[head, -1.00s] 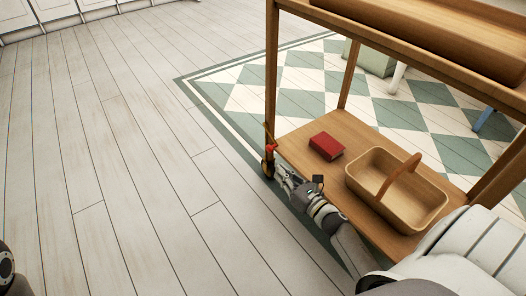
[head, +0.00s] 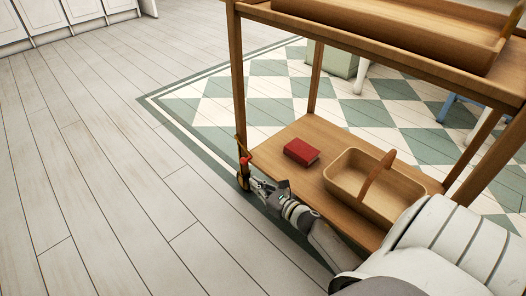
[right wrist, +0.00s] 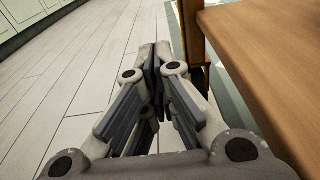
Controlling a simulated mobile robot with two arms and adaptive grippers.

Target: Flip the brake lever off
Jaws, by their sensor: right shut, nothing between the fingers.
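The brake lever (head: 246,159) is a small red piece low on the near left leg of a wooden cart, just above its caster (head: 243,181). My right gripper (head: 256,183) is just to the right of the caster and a little below the lever, at the lower shelf's corner. Its fingers are shut and empty. In the right wrist view, the closed fingertips (right wrist: 156,57) point towards the floor beside the cart leg (right wrist: 190,30). I cannot make out the red lever there, and whether the fingers touch it is unclear. My left gripper is out of view.
The cart's lower shelf (head: 310,135) holds a red book (head: 301,152) and a wooden basket (head: 345,182). Its edge runs close along my right arm. The plank floor (head: 110,180) to the left is clear. A green checkered rug (head: 215,105) lies under the cart.

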